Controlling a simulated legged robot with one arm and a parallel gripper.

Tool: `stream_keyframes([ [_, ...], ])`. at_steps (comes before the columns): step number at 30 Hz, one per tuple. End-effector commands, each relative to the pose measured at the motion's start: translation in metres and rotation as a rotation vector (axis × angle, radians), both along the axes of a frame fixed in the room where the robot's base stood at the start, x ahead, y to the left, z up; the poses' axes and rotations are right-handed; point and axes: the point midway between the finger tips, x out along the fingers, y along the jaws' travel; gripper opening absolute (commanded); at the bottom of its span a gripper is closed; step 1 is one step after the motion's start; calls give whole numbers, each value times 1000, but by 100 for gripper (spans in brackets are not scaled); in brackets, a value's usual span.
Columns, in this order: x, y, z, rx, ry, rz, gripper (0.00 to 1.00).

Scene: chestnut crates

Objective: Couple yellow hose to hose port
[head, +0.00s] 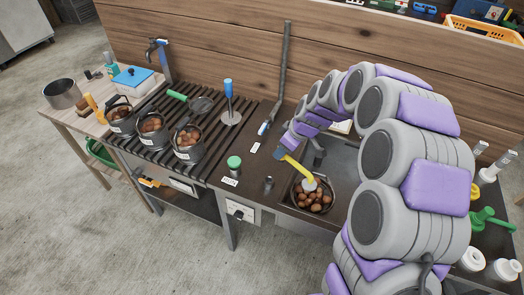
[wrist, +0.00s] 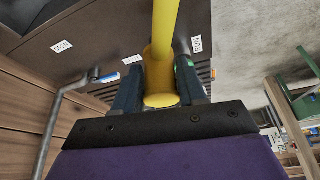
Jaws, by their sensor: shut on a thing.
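My gripper (head: 287,151) is at the hose's upper end. In the wrist view, the two dark jaws of my gripper (wrist: 161,78) are shut on the yellow hose (wrist: 165,30), one on each side. I cannot tell for certain which fitting is the hose port. A small grey metal stub (head: 268,183) stands on the counter left of the pan, apart from the hose.
Pots of chestnuts (head: 187,142) sit on a slatted rack at left.

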Motion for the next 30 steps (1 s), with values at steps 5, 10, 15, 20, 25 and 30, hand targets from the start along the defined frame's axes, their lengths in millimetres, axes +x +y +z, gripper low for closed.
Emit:
stream_keyframes([
  [5, 3, 34, -19, -7, -1, 368, 0],
  [10, 0, 58, -36, -26, 3, 581, 0],
  [15, -1, 65, -42, -32, 3, 646, 0],
  [20, -1, 57, -40, -23, 0, 646, 0],
  [25, -1, 48, -39, -16, -2, 645, 0],
  [30, 0, 53, -41, -19, -1, 644, 0],
])
